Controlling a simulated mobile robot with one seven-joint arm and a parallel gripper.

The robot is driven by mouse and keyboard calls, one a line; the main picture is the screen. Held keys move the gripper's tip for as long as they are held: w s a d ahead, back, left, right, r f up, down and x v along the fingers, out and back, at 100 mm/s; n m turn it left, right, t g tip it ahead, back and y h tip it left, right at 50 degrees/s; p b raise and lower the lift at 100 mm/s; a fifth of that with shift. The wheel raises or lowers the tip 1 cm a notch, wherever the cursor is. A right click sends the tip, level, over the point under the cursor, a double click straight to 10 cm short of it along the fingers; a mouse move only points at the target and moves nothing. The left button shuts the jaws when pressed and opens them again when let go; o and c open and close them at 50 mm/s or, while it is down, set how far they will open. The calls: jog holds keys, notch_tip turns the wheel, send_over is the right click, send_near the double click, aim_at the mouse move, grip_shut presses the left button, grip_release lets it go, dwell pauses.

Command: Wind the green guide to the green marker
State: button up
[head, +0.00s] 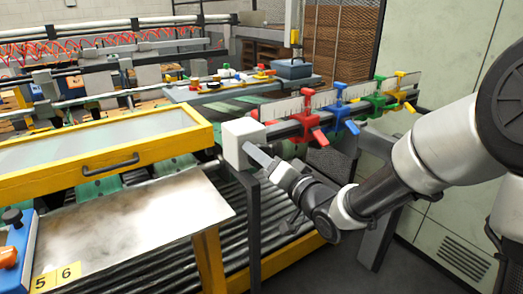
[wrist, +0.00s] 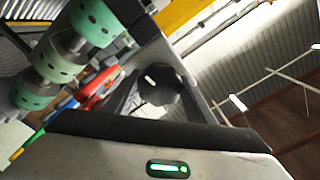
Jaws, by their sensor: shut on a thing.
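The green guide (head: 377,100) stands on a dark rail between the blue guide (head: 341,106) and the yellow guide (head: 402,94). The red guide (head: 311,117) is nearest the white end block (head: 240,138). A pale ruler strip (head: 283,108) runs behind the guides. I cannot make out a separate green marker on it. My gripper (head: 262,160) is at the white end block, at the near end of the rail. In the wrist view a dark round knob (wrist: 165,85) sits between the fingers, and my gripper is shut on it. The knob is hidden in the head view.
A yellow-framed clear cover (head: 110,150) with a black handle and a bare metal plate (head: 135,225) lie left of my gripper. Dark rollers (head: 280,240) run below. A pale cabinet wall (head: 450,80) stands behind my arm. Green rollers (wrist: 90,22) show in the wrist view.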

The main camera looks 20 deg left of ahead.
jog(key=shift+r+m+p, duration=0.1)
jog(key=shift+m+p, duration=0.55)
jog(key=shift+m, duration=0.55)
jog(key=o, duration=1)
jog(key=shift+o, duration=0.2)
